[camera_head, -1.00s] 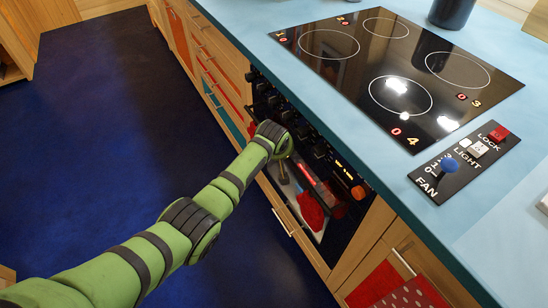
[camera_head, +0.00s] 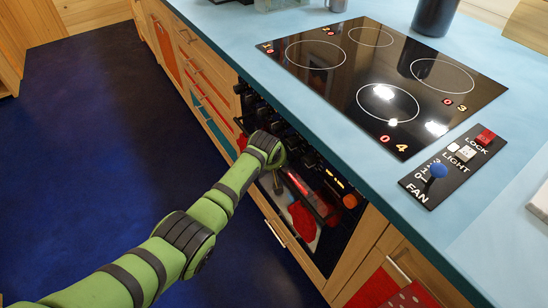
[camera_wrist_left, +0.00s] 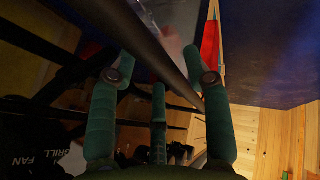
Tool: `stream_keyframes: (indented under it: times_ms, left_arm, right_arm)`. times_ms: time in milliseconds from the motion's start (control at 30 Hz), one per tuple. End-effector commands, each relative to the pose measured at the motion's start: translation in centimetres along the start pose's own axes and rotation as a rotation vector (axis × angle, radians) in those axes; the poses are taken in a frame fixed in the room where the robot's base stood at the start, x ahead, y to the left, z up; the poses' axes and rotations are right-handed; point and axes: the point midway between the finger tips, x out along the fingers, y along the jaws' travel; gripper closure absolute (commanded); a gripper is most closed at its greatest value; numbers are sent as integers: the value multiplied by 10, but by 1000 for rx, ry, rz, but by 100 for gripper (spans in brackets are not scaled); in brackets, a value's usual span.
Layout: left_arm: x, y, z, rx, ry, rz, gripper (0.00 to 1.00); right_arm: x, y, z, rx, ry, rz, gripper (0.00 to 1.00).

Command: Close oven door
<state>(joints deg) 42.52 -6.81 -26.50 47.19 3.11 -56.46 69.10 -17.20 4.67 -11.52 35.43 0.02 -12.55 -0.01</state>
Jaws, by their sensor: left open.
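The built-in oven has a dark front with knobs and a dark glass door (camera_head: 332,232) below them, under the counter in the head view. The door looks close to upright; I cannot tell how wide any gap is. My left gripper (camera_wrist_left: 158,75) is at the oven front, its fingers mostly hidden in the head view by the wrist. Contact is unclear. My right gripper is not in view.
The blue counter (camera_head: 345,150) with a black hob (camera_head: 385,90) overhangs the oven. A fan and light panel (camera_head: 450,168) lies at right. Wooden drawers (camera_head: 205,85) extend beyond the oven. The dark blue floor (camera_head: 90,130) at left is clear.

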Motion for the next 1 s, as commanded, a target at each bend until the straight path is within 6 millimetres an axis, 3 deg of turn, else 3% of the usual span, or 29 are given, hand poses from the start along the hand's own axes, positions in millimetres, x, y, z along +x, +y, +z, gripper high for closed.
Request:
stream_keyframes:
  times_ms: [267, 800, 1000]
  left_arm:
    - [-21, 0, 0, 0, 1, 2, 51]
    - [-102, 2, 1, 1, 0, 5, 51]
    - [-117, 2, 1, 1, 0, 3, 51]
  right_arm:
    - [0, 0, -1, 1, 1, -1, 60]
    - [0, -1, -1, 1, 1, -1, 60]
    - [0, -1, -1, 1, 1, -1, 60]
